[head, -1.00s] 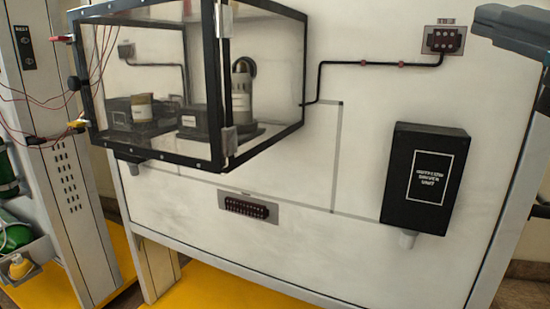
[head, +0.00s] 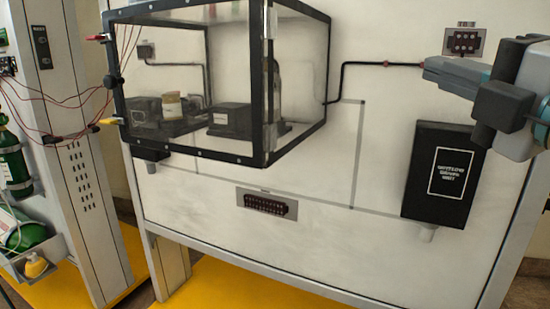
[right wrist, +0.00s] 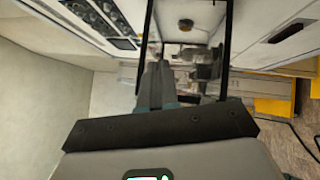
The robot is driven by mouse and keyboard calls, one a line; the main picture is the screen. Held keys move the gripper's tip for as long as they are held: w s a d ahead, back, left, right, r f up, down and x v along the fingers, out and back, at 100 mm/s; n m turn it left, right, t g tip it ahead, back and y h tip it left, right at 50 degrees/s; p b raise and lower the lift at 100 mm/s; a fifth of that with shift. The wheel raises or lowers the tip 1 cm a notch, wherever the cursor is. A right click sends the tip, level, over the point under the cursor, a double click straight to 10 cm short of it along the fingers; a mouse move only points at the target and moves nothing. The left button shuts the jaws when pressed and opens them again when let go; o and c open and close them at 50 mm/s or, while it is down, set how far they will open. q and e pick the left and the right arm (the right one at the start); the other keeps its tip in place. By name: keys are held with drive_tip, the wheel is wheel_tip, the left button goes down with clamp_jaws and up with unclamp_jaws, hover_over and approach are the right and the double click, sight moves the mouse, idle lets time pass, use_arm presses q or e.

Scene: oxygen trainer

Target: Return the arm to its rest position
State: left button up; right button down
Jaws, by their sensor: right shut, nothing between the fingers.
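My right gripper (head: 432,70) comes in from the right edge in the head view, with its grey fingers pointing left. It is shut and empty. It appears in front of the white panel (head: 330,205), above the black driver unit box (head: 436,172) and just below the small dark socket (head: 463,41). I cannot tell its distance from the panel. In the right wrist view the closed fingers (right wrist: 155,85) point away toward the blurred clear case. My left gripper is out of view.
A clear case with a black frame (head: 267,85) juts out from the panel, holding dark devices. Red wires (head: 60,130) hang at its left. A connector strip (head: 267,204) sits low on the panel. Yellow floor (head: 225,297) lies below.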

drive_tip(key=w+a+f+m+g+h, duration=0.1)
drive_tip(key=w+a+f+m+g, duration=0.15)
drive_tip(key=w+f, duration=0.55)
drive_tip(key=w+a+f+m+g+h, duration=0.1)
drive_tip(key=w+a+f+m+g, duration=0.2)
drive_tip(key=f, duration=0.9)
drive_tip(key=w+a+f+m+g+h, duration=0.1)
drive_tip(key=w+f+m+g, duration=0.15)
drive_tip(key=f, duration=1.15)
drive_tip(key=w+f+m+g, duration=0.1)
drive_tip(key=f+m, duration=0.3)
drive_tip(key=f, duration=0.9)
drive_tip(key=s+f+m+g, duration=0.2)
drive_tip(key=s+f+m, duration=0.25)
drive_tip(key=f, duration=0.65)
drive_tip(key=s+f+m+g, duration=0.3)
drive_tip(key=s+f, duration=0.3)
drive_tip(key=f, duration=0.5)
drive_tip(key=s+f+m+g, duration=0.25)
drive_tip(key=s+f, duration=0.35)
drive_tip(key=s, duration=0.3)
drive_tip(key=s+f+m+g, duration=0.2)
drive_tip(key=s+f+m, duration=0.25)
drive_tip(key=s, duration=0.35)
wheel_tip(320, 180, up, 21)
drive_tip(key=s+p, duration=0.1)
drive_tip(key=p, duration=2.1)
drive_tip(key=shift+h, duration=0.3)
